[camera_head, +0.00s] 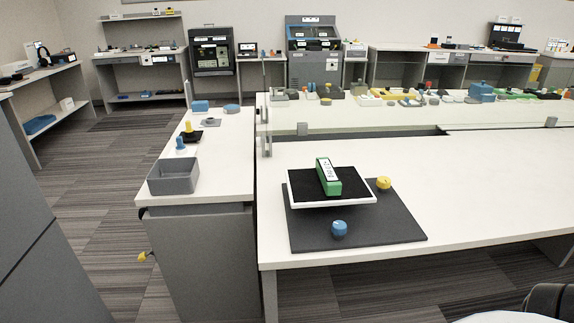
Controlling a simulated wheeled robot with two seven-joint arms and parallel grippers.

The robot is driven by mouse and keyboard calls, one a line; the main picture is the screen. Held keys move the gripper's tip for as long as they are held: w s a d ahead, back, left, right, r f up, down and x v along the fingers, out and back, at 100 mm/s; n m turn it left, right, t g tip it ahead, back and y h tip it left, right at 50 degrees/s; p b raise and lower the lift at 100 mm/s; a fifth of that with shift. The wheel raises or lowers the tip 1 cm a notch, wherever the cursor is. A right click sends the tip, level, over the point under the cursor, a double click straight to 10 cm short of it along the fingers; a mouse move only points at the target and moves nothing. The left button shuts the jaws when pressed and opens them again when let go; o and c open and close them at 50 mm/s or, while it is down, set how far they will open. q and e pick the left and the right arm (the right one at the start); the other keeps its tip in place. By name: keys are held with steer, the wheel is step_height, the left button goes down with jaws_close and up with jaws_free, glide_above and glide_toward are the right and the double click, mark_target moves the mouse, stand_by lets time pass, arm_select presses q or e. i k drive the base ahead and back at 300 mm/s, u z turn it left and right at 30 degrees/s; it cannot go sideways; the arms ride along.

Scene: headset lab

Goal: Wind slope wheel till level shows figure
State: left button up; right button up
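A green box-shaped device (322,175) with a white face and dark marks stands on a black-topped, white-rimmed platform (352,205); the marks are too small to read. The platform sits over a dark grey base plate (400,232) near the front left corner of the right-hand table. A blue knob-like wheel (339,229) is at the front of the base plate. A yellow knob-like wheel (383,183) is at the platform's right side. Which of these is the slope wheel I cannot tell. Neither of my grippers is in view.
A grey open bin (173,177) stands on the narrow left counter (222,165), with small blue and yellow items behind it. The table (480,185) right of the base plate is clear. Many small items (400,97) line a farther table. A dark rounded object (548,302) is at bottom right.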

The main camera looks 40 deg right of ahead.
mark_target(339, 227)
steer(key=i, duration=0.25)
steer(key=z, duration=1)
